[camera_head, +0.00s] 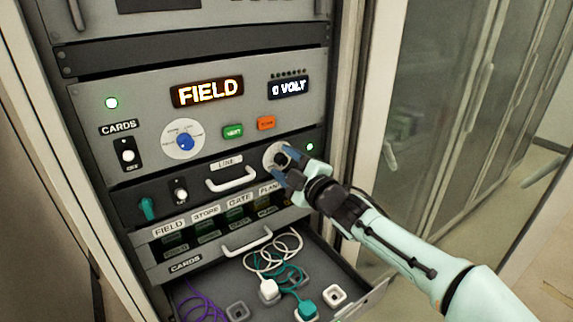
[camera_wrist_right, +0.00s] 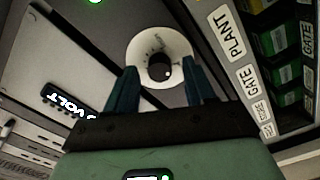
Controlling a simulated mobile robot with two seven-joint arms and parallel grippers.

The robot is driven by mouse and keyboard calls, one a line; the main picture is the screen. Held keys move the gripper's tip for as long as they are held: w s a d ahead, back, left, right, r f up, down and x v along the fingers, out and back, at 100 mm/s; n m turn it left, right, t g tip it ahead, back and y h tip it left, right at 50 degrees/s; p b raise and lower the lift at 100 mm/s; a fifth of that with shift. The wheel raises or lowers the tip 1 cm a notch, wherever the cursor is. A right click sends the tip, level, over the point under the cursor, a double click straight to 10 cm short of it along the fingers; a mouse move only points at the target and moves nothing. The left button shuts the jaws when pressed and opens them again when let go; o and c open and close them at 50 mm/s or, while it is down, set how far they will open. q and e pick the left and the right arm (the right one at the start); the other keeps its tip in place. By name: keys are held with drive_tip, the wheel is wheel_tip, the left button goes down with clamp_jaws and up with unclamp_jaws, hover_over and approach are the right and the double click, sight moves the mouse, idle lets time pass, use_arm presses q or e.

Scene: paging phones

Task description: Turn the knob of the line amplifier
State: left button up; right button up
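The line amplifier (camera_head: 150,190) is a dark panel with a LINE label and a white handle, set in the rack in the head view. Its black knob (camera_head: 281,158) sits on a round pale dial at the panel's right end. In the right wrist view the knob (camera_wrist_right: 159,67) appears between the two fingers, with a gap on each side. My right gripper (camera_head: 284,174) is open and empty at the dial, its fingers partly covering it in the head view. I cannot tell how far the fingertips are from the panel. My left gripper is not in view.
Above is a grey panel with a blue knob (camera_head: 185,142), a FIELD display (camera_head: 207,91) and a green button (camera_head: 233,131). Below, an open drawer (camera_head: 372,291) holds coiled cables and plugs. A cabinet with glass doors (camera_head: 430,120) stands to the right.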

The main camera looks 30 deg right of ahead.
drive_tip(key=shift+s, duration=0.15)
drive_tip(key=s+d+p, duration=0.1)
drive_tip(key=s, duration=1.2)
